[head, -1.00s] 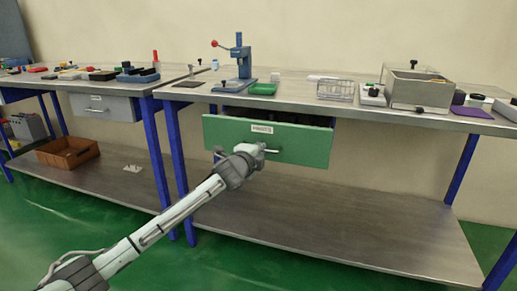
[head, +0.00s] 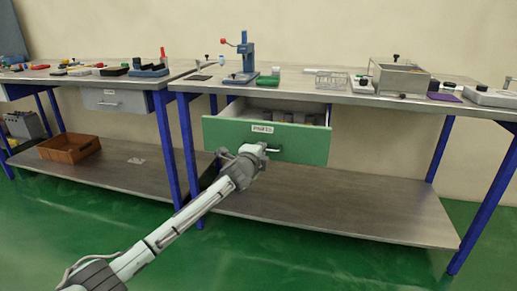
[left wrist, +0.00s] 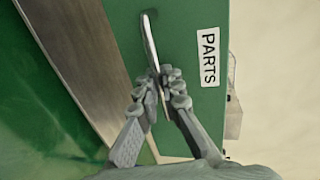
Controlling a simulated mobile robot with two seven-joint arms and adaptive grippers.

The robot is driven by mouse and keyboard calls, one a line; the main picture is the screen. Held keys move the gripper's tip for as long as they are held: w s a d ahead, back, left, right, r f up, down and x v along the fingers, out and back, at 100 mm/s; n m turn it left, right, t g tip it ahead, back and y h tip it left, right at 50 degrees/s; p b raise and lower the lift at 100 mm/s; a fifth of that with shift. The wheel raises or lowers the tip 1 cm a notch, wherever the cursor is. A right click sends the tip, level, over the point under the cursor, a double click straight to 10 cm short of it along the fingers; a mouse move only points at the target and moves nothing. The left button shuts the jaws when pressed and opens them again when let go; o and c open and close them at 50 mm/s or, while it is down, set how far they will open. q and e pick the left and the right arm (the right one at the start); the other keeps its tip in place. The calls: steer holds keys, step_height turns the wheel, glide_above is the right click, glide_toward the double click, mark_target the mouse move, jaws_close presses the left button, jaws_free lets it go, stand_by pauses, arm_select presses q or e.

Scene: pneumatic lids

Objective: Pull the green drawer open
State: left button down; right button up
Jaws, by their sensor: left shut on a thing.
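The green drawer (head: 300,142) hangs under the right workbench and stands pulled out, with several grey blocks visible inside it. Its front has a white label (head: 262,128) that reads PARTS in the left wrist view (left wrist: 209,57). My left gripper (head: 254,157) is at the drawer front, and in the left wrist view its fingers (left wrist: 163,88) are shut on the metal bar handle (left wrist: 150,42). The handle's right end (head: 273,150) shows beside the gripper in the head view. My right gripper is not in view.
The right workbench top (head: 310,91) carries a blue press (head: 243,60), a green tray, a wire basket and a metal box (head: 401,79). The lower shelf (head: 340,205) is bare. A brown crate (head: 69,148) sits on the left shelf. Green floor in front is clear.

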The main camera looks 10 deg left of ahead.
arm_select(q)
steer(key=shift+s+a, duration=0.1)
steer(key=shift+s, duration=0.1)
stand_by(0.3)
steer(key=c, duration=1.9)
jaws_free()
steer(key=shift+c, duration=0.2)
steer(key=v, duration=1.2)
